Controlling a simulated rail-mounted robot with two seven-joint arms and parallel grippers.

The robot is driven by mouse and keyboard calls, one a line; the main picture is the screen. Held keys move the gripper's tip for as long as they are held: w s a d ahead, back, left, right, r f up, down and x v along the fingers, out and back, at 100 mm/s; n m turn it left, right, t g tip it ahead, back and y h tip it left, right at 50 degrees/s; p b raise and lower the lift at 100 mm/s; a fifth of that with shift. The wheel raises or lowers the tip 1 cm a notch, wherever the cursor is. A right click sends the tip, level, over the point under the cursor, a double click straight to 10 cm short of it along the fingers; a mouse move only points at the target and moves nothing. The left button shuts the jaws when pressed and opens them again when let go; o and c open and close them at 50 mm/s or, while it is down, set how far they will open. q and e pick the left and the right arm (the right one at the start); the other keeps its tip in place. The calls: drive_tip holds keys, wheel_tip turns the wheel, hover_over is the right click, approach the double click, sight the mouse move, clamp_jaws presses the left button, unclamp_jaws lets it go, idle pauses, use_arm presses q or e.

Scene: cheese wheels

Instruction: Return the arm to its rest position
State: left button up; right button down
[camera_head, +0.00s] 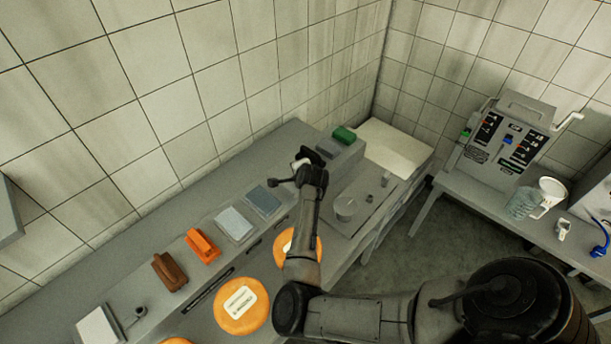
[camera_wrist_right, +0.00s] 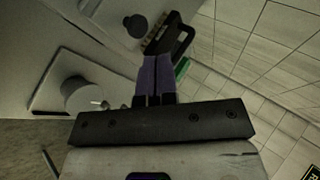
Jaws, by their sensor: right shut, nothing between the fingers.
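My right arm reaches in from the lower right of the head view and bends up over the counter. Its gripper (camera_head: 302,163) is over the back ledge, near a black handled tool, and is partly hidden by its own wrist. In the right wrist view the two purple fingers (camera_wrist_right: 155,68) are together with nothing between them. A black handle (camera_wrist_right: 184,38) shows just past the fingertips; I cannot tell whether they touch. My left gripper is not in view.
Orange cheese wheels (camera_head: 240,308) lie on the counter, one partly behind my arm. A machine (camera_head: 508,143) stands beyond open floor.

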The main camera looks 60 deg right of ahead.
drive_tip(key=shift+s+f+v, duration=0.15)
drive_tip(key=shift+v, duration=1.2)
drive_tip(key=shift+s+f+v, duration=0.15)
drive_tip(key=shift+v, duration=1.2)
